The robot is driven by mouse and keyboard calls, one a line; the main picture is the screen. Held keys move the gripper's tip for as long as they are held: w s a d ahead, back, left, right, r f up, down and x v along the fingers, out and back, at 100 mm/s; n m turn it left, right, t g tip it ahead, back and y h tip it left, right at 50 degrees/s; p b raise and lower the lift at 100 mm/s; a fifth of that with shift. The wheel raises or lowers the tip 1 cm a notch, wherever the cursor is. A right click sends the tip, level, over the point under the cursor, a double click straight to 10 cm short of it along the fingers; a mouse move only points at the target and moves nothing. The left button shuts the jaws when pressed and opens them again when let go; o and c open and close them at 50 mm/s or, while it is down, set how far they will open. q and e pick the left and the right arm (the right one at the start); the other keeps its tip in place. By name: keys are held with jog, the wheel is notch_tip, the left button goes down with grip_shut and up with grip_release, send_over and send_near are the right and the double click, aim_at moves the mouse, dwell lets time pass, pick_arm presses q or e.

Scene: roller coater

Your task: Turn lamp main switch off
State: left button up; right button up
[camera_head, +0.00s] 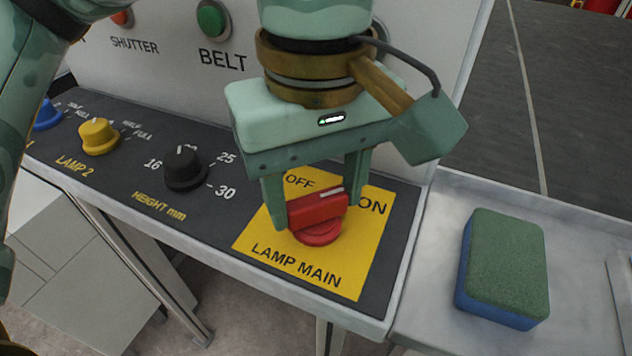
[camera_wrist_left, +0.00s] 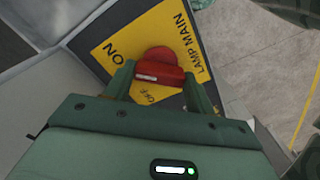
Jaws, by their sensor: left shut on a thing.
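The lamp main switch (camera_head: 319,236) is a red rotary knob with a raised handle on a yellow plate (camera_head: 345,272) marked OFF, ON and LAMP MAIN. My left gripper (camera_head: 317,210) comes down over it from above, one finger at each end of the handle, and is shut on it. A white mark shows on the handle's right part, with ON to its right and OFF to its upper left. In the left wrist view the red knob (camera_wrist_left: 160,55) sits between my fingers (camera_wrist_left: 159,82), with the white mark on the near side. My right gripper is out of view.
Left on the dark panel are a black height knob (camera_head: 185,168), a yellow lamp 2 knob (camera_head: 98,137) and a blue knob (camera_head: 46,116). A green belt button (camera_head: 211,19) is on the upright face behind. A green-and-blue sponge (camera_head: 504,264) lies on the metal surface at right.

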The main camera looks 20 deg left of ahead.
aim_at(316, 197)
pick_arm(q)
jog(key=n+p, duration=0.1)
jog(key=n, duration=0.2)
jog(key=shift+r, duration=0.1)
jog(key=n, duration=0.9)
jog(key=shift+n+p, duration=0.3)
jog(key=n, duration=0.4)
jog(key=shift+n, duration=0.3)
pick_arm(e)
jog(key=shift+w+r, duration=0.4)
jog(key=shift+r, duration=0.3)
pick_arm(q)
jog(key=o, duration=1)
notch_tip(316, 197, up, 16)
jog(key=p, duration=0.6)
jog(key=shift+r, duration=0.1)
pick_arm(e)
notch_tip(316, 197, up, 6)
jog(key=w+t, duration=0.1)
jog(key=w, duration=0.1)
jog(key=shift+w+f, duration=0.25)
